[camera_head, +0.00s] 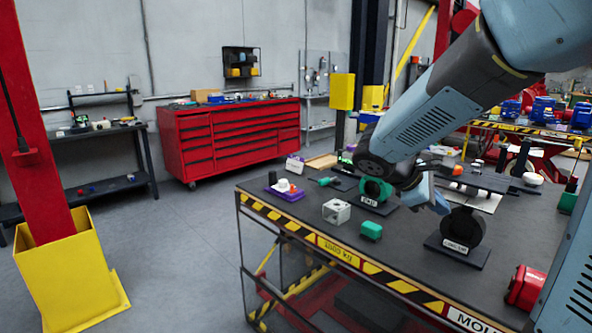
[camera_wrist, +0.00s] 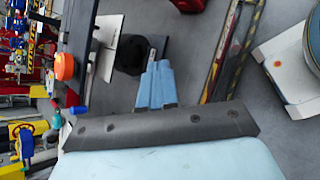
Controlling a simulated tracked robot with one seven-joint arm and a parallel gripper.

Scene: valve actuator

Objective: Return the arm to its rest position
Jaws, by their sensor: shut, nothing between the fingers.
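My blue-grey arm reaches from the upper right over the workbench (camera_head: 300,203) in the head view. My gripper (camera_head: 441,208) points down over the bench, just above and left of a black round valve part (camera_head: 463,229) on a dark base plate. In the wrist view the blue fingers of my gripper (camera_wrist: 157,66) are together with nothing between them. Their tips appear close to the black round part (camera_wrist: 128,55); I cannot tell if they touch it. A green-ringed part (camera_head: 374,190) on a plate stands left of my gripper, partly behind my arm.
A red tool cabinet (camera_head: 235,138) stands behind. A red post (camera_head: 36,130) with yellow base is at left; floor between is clear.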

